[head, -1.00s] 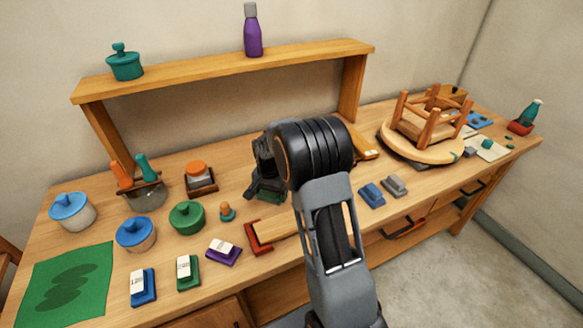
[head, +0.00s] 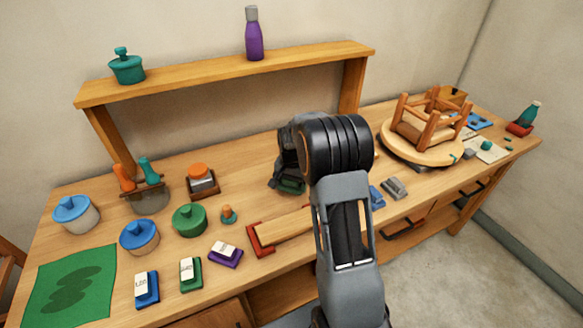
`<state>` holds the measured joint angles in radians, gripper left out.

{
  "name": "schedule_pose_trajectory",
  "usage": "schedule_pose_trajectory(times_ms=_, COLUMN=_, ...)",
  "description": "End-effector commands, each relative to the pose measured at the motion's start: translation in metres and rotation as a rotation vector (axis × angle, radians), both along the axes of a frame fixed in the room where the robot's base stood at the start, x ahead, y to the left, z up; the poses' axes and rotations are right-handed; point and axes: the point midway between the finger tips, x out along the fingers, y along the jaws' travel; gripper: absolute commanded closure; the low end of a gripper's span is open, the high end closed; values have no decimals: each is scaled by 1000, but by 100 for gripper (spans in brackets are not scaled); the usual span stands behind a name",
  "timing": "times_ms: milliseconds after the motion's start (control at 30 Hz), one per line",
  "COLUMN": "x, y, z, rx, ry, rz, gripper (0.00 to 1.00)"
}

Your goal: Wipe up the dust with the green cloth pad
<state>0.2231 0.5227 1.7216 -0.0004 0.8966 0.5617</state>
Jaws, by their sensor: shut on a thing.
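My gripper (head: 288,172) is over the middle of the workbench, pointing down and partly hidden behind my own arm. It is shut on a dark green pad (head: 291,187), of which only a lower edge shows. The pad is at or just above the bench top; I cannot tell whether it touches. I cannot make out any dust; the wood around the pad is partly hidden by my arm.
A red-ended wooden piece (head: 262,240) lies in front of the gripper. An upturned stool (head: 430,120) stands on a round board at right. Lidded pots, including a green one (head: 189,220), and a green mat with dark smears (head: 100,262) are at left. A shelf (head: 220,73) spans behind.

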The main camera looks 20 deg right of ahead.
Motion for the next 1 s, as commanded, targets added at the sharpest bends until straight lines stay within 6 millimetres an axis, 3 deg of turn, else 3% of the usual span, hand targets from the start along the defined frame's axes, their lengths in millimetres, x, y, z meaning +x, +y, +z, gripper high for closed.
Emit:
schedule_pose_trajectory(times_ms=533, x=0, y=1, z=51, rx=0, ry=0, rz=1, gripper=32)
schedule_pose_trajectory(times_ms=1000, x=0, y=1, z=54, rx=0, ry=0, rz=2, gripper=32)
